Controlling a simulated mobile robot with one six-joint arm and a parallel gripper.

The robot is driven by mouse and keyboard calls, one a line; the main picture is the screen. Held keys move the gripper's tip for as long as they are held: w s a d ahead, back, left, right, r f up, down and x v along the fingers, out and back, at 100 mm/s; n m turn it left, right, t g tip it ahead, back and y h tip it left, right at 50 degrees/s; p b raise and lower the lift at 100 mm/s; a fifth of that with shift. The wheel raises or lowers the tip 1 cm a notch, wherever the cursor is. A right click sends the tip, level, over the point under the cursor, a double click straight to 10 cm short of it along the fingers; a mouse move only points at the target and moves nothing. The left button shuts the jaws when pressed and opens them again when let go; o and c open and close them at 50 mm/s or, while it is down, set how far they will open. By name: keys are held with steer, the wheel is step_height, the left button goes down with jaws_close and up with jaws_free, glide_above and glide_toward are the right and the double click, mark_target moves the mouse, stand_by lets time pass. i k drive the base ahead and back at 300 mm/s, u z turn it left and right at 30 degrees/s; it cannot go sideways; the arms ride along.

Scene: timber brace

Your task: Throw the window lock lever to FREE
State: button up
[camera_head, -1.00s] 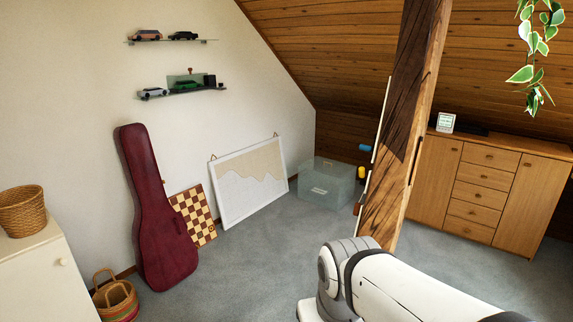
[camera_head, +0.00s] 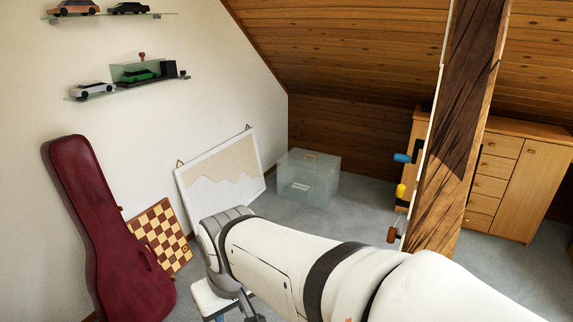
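Several levers are mounted along the left side of the slanted timber brace. The upper one has a blue handle (camera_head: 402,158), the middle one a yellow handle (camera_head: 401,191), and the lowest a red-brown handle (camera_head: 393,235). Their labels cannot be read from here, so I cannot tell which is the window lock lever or where FREE is. The blue and red-brown handles stick out to the left. My white arm crosses the lower right and bends down at the bottom centre, left of the levers and apart from them.
The timber brace (camera_head: 461,130) stands right of centre. Behind it is a wooden cabinet (camera_head: 527,185). A clear box (camera_head: 308,180), a framed picture (camera_head: 222,180), a chessboard (camera_head: 160,238) and a guitar case (camera_head: 105,235) stand along the left wall. Grey carpet (camera_head: 355,215) is open between box and brace.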

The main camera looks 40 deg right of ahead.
mark_target(400, 192)
steer(key=z, duration=0.4)
steer(key=i, duration=0.9)
steer(key=z, duration=0.7)
steer(key=k, duration=0.9)
steer(key=z, duration=0.15)
steer(key=i, duration=0.9)
steer(key=u, duration=0.1)
